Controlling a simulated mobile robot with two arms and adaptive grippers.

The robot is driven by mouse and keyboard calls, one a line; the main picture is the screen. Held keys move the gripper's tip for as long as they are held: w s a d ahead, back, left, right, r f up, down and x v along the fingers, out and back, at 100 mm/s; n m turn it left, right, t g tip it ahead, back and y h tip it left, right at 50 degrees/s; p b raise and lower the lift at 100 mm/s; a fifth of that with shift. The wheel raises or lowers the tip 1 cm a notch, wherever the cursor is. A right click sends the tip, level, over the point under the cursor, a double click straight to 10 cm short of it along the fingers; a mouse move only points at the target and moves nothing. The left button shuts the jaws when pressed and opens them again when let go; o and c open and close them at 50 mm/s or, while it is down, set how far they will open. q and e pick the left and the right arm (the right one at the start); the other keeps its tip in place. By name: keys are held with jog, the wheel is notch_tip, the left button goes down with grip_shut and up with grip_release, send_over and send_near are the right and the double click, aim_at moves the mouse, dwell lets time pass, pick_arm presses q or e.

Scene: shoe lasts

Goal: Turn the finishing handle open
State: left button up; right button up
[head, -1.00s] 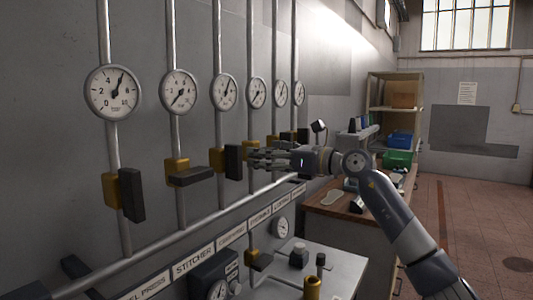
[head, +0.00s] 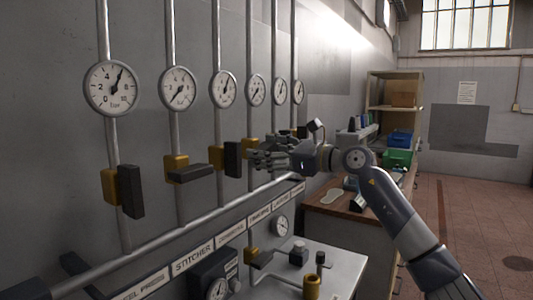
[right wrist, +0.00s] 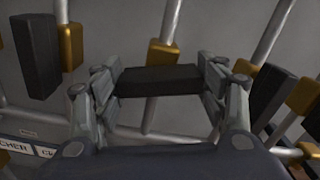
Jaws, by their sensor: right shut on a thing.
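The fourth valve along the wall has a yellow body (head: 250,148), also in the right wrist view (right wrist: 163,54). Its dark handle (right wrist: 158,80) lies roughly crosswise to its pipe in the right wrist view, between my fingers. In the head view the fingers mostly hide it. My right gripper (head: 262,158) is shut on this handle; its fingers (right wrist: 158,85) stand at both ends of the bar. I cannot read this valve's label clearly. My left gripper is not in view.
Neighbouring valves have an upright dark handle (head: 232,158) to the left and another dark handle (right wrist: 270,95) to the right. Further left are a crosswise handle (head: 190,172) and an upright one (head: 131,190). A grey bench (head: 335,265) stands below.

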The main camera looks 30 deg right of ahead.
jog(key=n, duration=0.3)
jog(key=shift+n+b, duration=0.35)
jog(key=shift+n, duration=0.05)
jog(key=n, duration=0.3)
jog(key=shift+b, duration=0.4)
jog(key=n, duration=0.4)
jog(key=shift+n+b, duration=0.4)
jog(key=shift+n, duration=1.5)
jog(key=o, duration=1.1)
jog(key=v, duration=1.2)
